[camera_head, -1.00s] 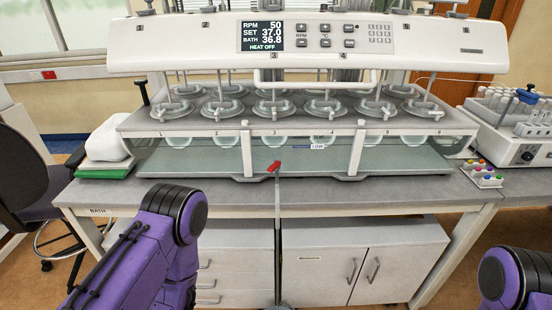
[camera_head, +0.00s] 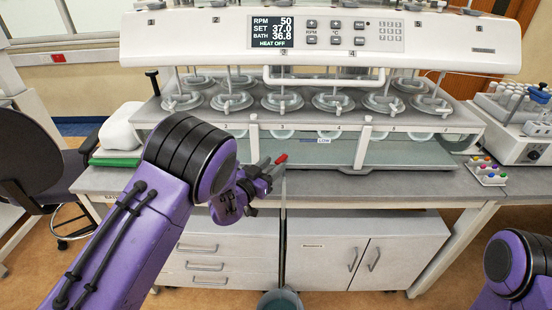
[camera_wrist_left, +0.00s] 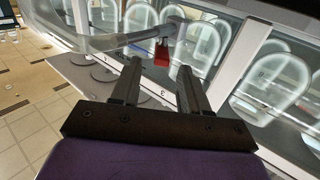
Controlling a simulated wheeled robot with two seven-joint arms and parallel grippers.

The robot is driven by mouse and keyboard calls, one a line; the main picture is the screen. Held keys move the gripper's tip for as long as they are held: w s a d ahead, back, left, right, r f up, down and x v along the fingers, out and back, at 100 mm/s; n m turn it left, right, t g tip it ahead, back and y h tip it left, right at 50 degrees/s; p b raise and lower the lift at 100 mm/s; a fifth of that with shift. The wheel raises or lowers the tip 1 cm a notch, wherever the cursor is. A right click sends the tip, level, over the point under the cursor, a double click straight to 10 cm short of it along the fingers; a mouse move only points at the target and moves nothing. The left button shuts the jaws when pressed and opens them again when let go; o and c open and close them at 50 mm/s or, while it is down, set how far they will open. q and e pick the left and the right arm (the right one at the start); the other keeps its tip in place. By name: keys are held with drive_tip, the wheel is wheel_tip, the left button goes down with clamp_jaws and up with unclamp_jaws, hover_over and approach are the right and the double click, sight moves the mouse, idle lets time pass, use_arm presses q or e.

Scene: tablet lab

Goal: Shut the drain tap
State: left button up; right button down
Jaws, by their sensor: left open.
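The drain tap shows a small red lever (camera_head: 281,158) at the front edge of the bath, above a thin drain pipe (camera_head: 283,205) that runs down the bench front. The lever also shows in the left wrist view (camera_wrist_left: 162,55), beside a grey pipe and just beyond the fingertips. My left gripper (camera_head: 270,170) is open and empty, with its fingers just short of the lever; in the left wrist view the lever lies between the finger lines (camera_wrist_left: 160,72). I cannot tell whether they touch. My right gripper is out of view.
The water bath (camera_head: 410,152) with several vessels stands behind the tap. A bucket (camera_head: 280,300) sits on the floor under the pipe. A green-based white item (camera_head: 121,129) is at left, a rack of coloured pieces (camera_head: 487,171) at right.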

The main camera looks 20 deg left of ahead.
use_arm(q)
drive_tip(key=x, duration=0.2)
drive_tip(key=shift+w+f, duration=0.1)
drive_tip(key=shift+w, duration=0.2)
drive_tip(key=shift+s, duration=0.1)
clamp_jaws()
drive_tip(key=m+g+h+b, duration=0.1)
drive_tip(key=h, duration=0.1)
drive_tip(key=a+m+g+h+b, duration=0.1)
drive_tip(key=m+h+b, duration=0.1)
drive_tip(key=w+m+g+h+b, duration=0.1)
drive_tip(key=h+b, duration=0.1)
drive_tip(key=shift+a+f, duration=0.2)
drive_tip(key=shift+a, duration=0.05)
drive_tip(key=shift+w+a+r+m+g+h+b, duration=0.1)
drive_tip(key=shift+r+m+g+h+b, duration=0.2)
drive_tip(key=shift+m+g+h+b, duration=0.35)
drive_tip(key=shift+g, duration=0.25)
unclamp_jaws()
drive_tip(key=shift+f, duration=0.1)
drive_tip(key=b+v, duration=0.2)
drive_tip(key=v, duration=0.8)
drive_tip(key=shift+a+b, duration=0.15)
drive_tip(key=shift+b, duration=0.25)
